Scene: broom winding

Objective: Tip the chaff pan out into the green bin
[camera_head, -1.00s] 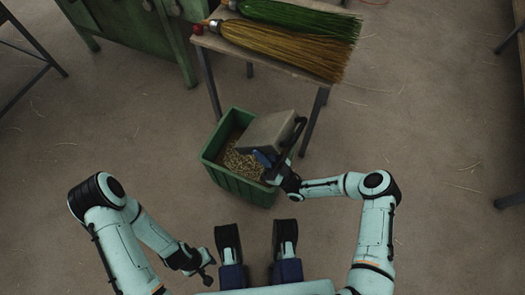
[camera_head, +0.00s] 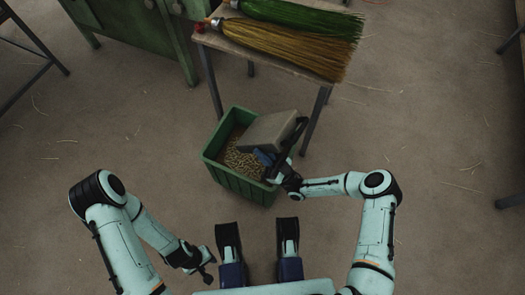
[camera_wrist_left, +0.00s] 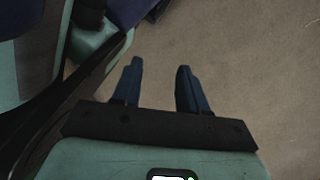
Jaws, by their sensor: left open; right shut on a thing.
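The green bin (camera_head: 235,182) stands on the floor in front of the table, with straw-coloured chaff (camera_head: 243,163) inside. The grey chaff pan (camera_head: 268,132) is tilted over the bin's right part, its underside towards the head camera. My right gripper (camera_head: 267,157) is shut on the pan at the bin's right side; the exact grip is partly hidden by the pan and wrist. My left gripper (camera_head: 203,262) is empty, low and to the left of my base, away from the bin. In the left wrist view its two blue fingers (camera_wrist_left: 158,88) stand apart over bare floor.
A small table (camera_head: 277,62) behind the bin holds a green-bristled broom (camera_head: 300,18) and a tan-bristled broom (camera_head: 285,48). A green machine or cabinet (camera_head: 130,25) stands at the back left. The floor left and right of the bin is clear apart from stray straws.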

